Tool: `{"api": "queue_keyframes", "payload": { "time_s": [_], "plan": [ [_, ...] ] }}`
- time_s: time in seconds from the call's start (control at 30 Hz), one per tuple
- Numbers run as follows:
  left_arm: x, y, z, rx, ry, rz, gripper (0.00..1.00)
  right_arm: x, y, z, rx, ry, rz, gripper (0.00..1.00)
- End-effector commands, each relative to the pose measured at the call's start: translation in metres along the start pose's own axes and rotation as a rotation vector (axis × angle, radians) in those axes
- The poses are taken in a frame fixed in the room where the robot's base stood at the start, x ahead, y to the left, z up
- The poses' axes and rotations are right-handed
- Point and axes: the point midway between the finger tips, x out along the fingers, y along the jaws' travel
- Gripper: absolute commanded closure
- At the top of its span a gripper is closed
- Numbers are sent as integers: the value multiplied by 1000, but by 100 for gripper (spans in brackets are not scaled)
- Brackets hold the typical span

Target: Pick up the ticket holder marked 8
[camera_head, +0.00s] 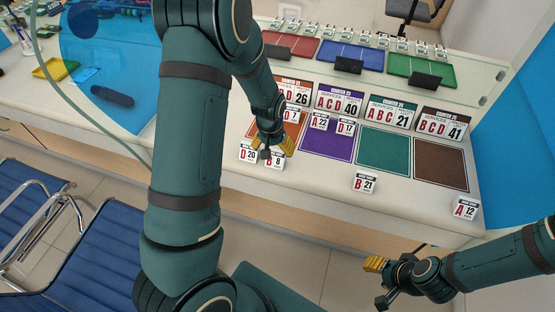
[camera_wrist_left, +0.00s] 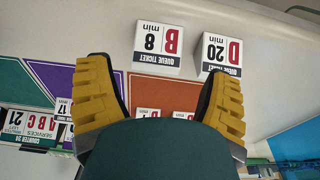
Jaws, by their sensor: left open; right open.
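The white ticket holder marked B 8 (camera_head: 274,163) stands near the front edge of the counter, partly hidden by my left gripper (camera_head: 274,147). In the left wrist view the B 8 holder (camera_wrist_left: 157,48) appears upside down, just beyond the fingertips. My left gripper (camera_wrist_left: 160,75) is open and empty, its yellow fingers spread, with the B 8 holder lying ahead of the gap. The D 20 holder (camera_head: 247,153) stands close to the left of B 8; it also shows in the left wrist view (camera_wrist_left: 221,53). My right gripper (camera_head: 378,282) is open and empty, off the counter's front.
Orange, purple (camera_head: 327,142), green (camera_head: 383,150) and brown (camera_head: 440,165) mats lie before counter signs. Holders A 22 (camera_head: 320,121) and B 17 (camera_head: 346,127) stand on the purple mat. B 21 (camera_head: 364,182) and A 12 (camera_head: 465,208) stand along the front edge. A glass screen stands behind the signs.

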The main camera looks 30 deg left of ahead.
Motion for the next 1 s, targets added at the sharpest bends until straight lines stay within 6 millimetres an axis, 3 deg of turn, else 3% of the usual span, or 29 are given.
{"api": "queue_keyframes", "payload": {
  "time_s": [0.1,0.33,0.6,0.93,0.97,1.0],
  "plan": [
    [15,0,0,1,-1,0,20,3,1,1,0,-3,0,53],
    [31,0,-1,0,-1,0,20,6,2,2,-1,-5,0,53],
    [68,1,-4,0,-2,0,20,12,5,6,-3,-12,-1,53],
    [74,0,-2,-3,-4,-1,20,13,5,6,-3,-13,-1,53],
    [74,0,-2,-3,-4,-1,12,13,5,6,-3,-13,-1,53],
    [74,0,-2,-3,-4,-1,26,13,5,6,-3,-13,-1,53]
  ]
}}
